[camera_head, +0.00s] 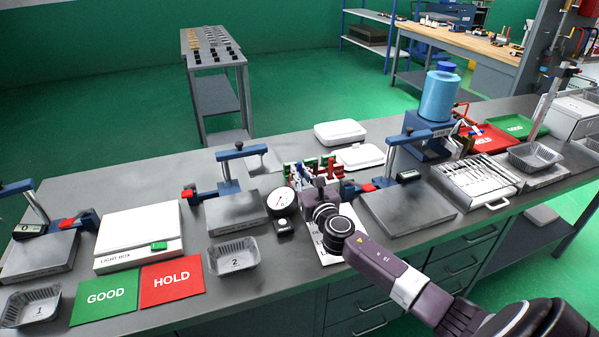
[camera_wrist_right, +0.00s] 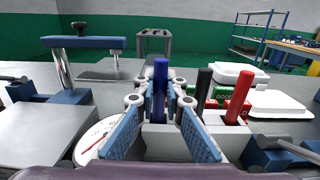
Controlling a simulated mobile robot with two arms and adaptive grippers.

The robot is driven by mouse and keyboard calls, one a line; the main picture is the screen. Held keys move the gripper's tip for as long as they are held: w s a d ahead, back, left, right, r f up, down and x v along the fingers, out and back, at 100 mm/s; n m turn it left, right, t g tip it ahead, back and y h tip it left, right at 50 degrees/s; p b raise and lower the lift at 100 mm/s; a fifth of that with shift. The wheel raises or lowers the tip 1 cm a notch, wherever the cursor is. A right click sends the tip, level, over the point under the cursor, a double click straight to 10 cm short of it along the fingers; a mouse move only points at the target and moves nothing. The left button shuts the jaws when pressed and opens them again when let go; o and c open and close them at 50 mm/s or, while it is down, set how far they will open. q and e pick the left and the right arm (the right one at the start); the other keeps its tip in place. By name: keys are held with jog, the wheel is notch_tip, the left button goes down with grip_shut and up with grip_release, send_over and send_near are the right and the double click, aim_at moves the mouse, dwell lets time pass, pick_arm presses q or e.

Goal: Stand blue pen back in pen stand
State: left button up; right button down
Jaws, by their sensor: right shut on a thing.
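In the right wrist view the blue pen (camera_wrist_right: 160,80) stands upright between the blue pads of my right gripper (camera_wrist_right: 160,112), which is shut on it. The grey pen stand (camera_wrist_right: 227,132) is right there, with a black pen (camera_wrist_right: 203,84) and a red pen (camera_wrist_right: 238,98) upright to the right of the blue one. The blue pen's lower end is at the stand, but I cannot tell whether it is in a hole. In the head view my right gripper (camera_head: 314,190) reaches to the small cluster of pens and hides most of the stand. My left gripper is not in view.
A round dial gauge (camera_head: 281,202) is close left of my right gripper; its face also shows in the wrist view (camera_wrist_right: 92,142). Clamp stands with grey plates (camera_head: 236,212) are on both sides. White lidded boxes (camera_head: 340,132) lie behind. A foil tray (camera_head: 233,254) is front left.

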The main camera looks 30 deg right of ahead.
aim_at(300, 163)
jog(key=shift+f, duration=0.3)
jog(key=c, duration=1.9)
grip_release()
jog(key=shift+c, duration=0.2)
notch_tip(300, 163, up, 6)
jog(key=p, duration=0.5)
jog(key=shift+p, duration=0.4)
